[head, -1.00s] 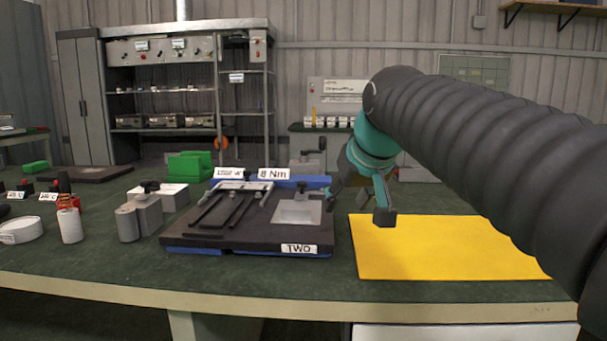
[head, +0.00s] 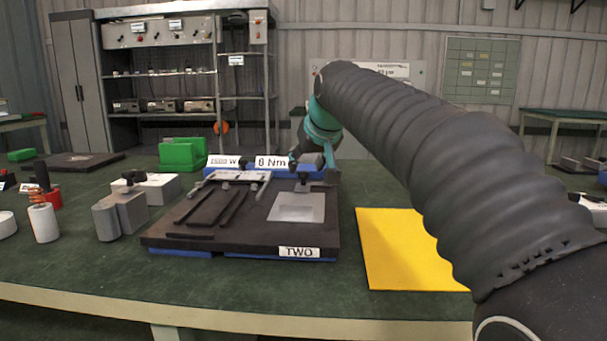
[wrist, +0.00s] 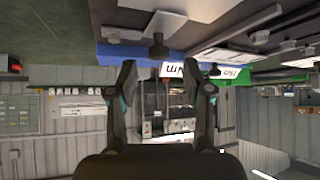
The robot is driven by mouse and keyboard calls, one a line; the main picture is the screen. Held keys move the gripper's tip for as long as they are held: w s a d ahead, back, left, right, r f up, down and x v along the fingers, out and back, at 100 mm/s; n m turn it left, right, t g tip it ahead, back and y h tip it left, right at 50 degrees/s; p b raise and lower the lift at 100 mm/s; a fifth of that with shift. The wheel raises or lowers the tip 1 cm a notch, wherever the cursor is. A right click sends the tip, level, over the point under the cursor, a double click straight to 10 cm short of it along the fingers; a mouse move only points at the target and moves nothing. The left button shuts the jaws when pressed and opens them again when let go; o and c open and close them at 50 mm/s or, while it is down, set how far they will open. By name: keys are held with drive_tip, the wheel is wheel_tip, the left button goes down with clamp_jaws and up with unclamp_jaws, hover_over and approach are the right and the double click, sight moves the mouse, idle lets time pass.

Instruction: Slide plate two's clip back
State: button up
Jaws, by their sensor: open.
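Plate two (head: 180,238) is a dark slab on a blue base, with a TWO label (head: 299,252) on its front edge and a pale square recess (head: 297,207) at right. The clip (head: 304,184) is at the recess's back edge, partly hidden by my gripper. My gripper (head: 312,165) is at the plate's back right, with its fingers spread. In the upside-down wrist view, my gripper (wrist: 168,80) is open and empty. A dark knob (wrist: 158,46) shows between its fingertips, apparently the clip's; I cannot tell whether they touch.
A yellow mat (head: 395,250) lies right of the plate. Grey blocks (head: 120,215), a white cylinder (head: 43,222) and a green block (head: 181,154) stand at left. Label cards (head: 272,162) stand along the plate's back edge. My arm crosses above the mat.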

sight(303, 172)
drive_tip(key=shift+x, duration=2.3)
clamp_jaws()
